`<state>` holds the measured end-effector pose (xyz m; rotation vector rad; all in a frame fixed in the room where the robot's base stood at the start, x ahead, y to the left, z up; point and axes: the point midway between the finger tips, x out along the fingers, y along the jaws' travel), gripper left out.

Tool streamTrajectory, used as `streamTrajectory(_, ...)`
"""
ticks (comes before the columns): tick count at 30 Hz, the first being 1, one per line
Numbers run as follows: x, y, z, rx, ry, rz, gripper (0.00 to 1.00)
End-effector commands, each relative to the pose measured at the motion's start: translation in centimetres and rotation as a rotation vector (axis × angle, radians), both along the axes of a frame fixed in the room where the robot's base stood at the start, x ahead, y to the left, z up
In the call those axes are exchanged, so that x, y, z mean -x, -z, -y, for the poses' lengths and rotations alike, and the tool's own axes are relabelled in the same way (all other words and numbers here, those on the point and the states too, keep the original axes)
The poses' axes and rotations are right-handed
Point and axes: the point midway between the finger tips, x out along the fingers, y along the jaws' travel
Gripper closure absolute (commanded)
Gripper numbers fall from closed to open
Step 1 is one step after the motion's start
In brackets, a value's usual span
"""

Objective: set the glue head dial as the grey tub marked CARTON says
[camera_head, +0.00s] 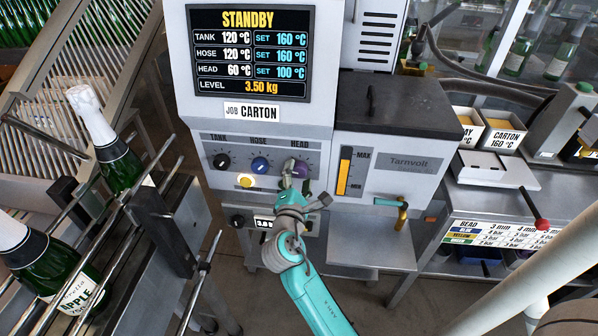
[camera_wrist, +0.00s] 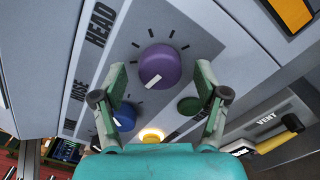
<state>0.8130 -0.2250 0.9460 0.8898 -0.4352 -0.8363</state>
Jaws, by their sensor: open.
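The purple HEAD dial (camera_head: 301,168) is the rightmost of three knobs on the glue machine's panel. In the wrist view the dial (camera_wrist: 160,62) has its white pointer toward the lower left. My gripper (camera_head: 291,174) is at the dial, its open fingers (camera_wrist: 160,78) on either side; I see no clear contact. The grey tub marked CARTON (camera_head: 503,138) stands on the right bench, its label reading 160 °C. The display (camera_head: 250,52) reads STANDBY, with HEAD 60 °C and SET 100 °C; TANK and HOSE are both SET 160 °C. A plate below says JOB CARTON.
The blue HOSE knob (camera_wrist: 124,116), a lit yellow button (camera_wrist: 151,136) and a green button (camera_wrist: 189,105) are close to my fingers. A yellow-handled VENT lever (camera_wrist: 280,140) is at the right. Bottles (camera_head: 113,150) on a railed conveyor stand at left.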

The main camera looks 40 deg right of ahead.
Motion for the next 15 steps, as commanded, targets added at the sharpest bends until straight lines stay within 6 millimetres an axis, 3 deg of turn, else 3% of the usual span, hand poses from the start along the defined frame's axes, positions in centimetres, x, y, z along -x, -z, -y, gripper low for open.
streamTrajectory(6,-0.99,0.0,1.32,-0.001,0.001,0.0,0.27)
streamTrajectory(15,-1.11,0.01,1.43,-0.001,-0.001,0.0,0.27)
